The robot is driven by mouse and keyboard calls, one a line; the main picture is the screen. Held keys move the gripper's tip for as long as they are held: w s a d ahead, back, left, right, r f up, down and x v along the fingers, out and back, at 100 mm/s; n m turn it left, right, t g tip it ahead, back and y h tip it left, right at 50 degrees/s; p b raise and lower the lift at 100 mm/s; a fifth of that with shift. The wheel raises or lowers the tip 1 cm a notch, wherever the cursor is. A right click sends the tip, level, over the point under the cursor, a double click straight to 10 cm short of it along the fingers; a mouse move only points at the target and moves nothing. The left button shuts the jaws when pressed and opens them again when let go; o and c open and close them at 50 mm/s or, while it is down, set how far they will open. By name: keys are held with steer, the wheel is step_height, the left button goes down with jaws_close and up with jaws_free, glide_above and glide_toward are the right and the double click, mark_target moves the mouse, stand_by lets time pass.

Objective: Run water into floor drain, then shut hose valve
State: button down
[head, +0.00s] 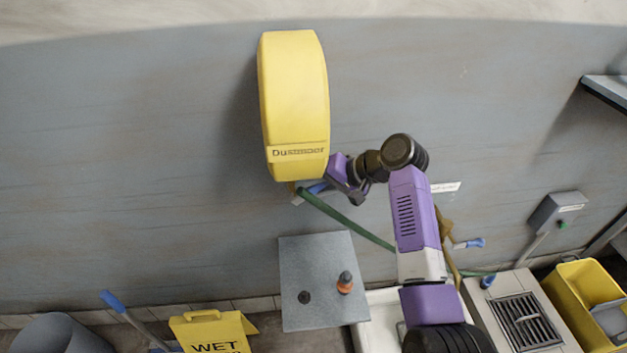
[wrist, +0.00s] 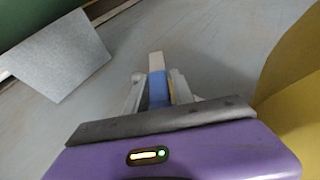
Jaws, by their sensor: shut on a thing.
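My gripper (head: 318,188) is just below the yellow hose reel cover (head: 296,105) on the wall, shut on a blue-and-white piece (head: 303,196). In the wrist view my gripper (wrist: 158,92) has this piece (wrist: 157,75) between its fingers, pale tip outward; I cannot tell whether it is a nozzle or a handle. A green hose (head: 345,217) runs from below the reel, down and right behind my arm. A blue lever (head: 468,243), perhaps the hose valve, is at the wall right of my arm. The slotted drain grate (head: 525,322) is at lower right. No water is visible.
A grey plate (head: 310,265) with a dark round spot and an orange-black object (head: 345,283) lies below the gripper. A yellow wet-floor sign (head: 205,330) is at lower left. A yellow bucket (head: 575,300) stands right of the drain. The wall left of the reel is clear.

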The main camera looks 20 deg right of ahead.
steer(key=shift+a+r+h, duration=0.15)
steer(key=shift+h, duration=0.25)
steer(key=c, duration=1.1)
jaws_free()
steer(key=shift+v, duration=3.85)
